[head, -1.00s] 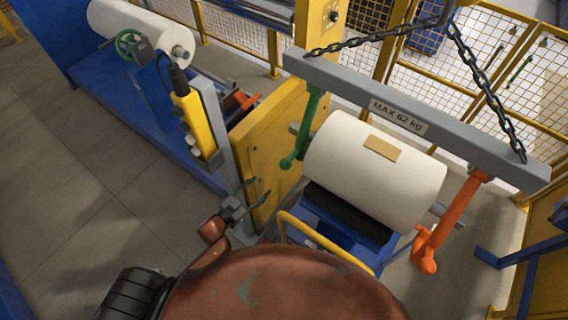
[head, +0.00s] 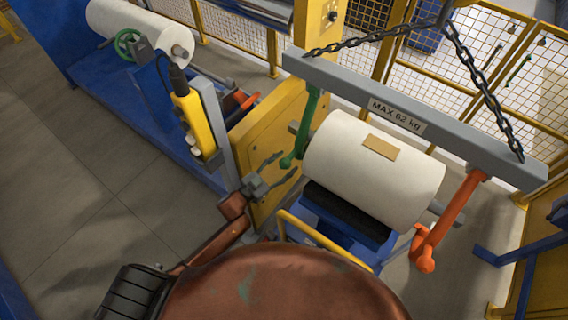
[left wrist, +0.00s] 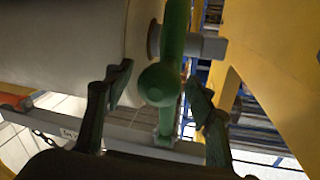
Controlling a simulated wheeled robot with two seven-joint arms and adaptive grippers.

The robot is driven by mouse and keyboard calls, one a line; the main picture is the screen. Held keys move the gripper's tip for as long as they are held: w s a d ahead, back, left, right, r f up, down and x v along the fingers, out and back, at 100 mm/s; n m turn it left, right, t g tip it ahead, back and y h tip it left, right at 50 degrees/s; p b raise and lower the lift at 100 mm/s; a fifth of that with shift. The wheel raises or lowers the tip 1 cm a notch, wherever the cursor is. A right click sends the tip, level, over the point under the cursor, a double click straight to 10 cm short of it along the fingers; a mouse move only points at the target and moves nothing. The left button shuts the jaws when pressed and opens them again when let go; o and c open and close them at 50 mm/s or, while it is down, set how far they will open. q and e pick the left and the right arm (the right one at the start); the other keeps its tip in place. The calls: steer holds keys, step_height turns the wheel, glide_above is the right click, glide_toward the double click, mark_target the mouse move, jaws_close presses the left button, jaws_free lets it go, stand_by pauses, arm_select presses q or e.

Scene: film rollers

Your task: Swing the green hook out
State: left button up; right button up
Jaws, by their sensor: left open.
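The green hook (head: 300,135) hangs from the left end of the grey lifting beam (head: 350,88), beside the left end of the white film roll (head: 372,170). Its lower end is by the roll's core shaft. My left gripper (head: 284,168) is open, just below and left of the hook's lower end. In the left wrist view the green hook (left wrist: 162,85) lies between the two spread fingers (left wrist: 158,98); I cannot tell whether they touch it. An orange hook (head: 447,220) hangs at the beam's right end. My right gripper is not in view.
The roll rests over a blue cart (head: 330,232) with a yellow handle (head: 310,232). A yellow machine panel (head: 262,150) stands close to my left gripper. A yellow pendant control (head: 194,120) hangs at left. Open grey floor (head: 90,190) lies further left.

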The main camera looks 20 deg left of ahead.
arm_select(q)
steer(key=shift+c, duration=0.4)
jaws_close()
stand_by(0.4)
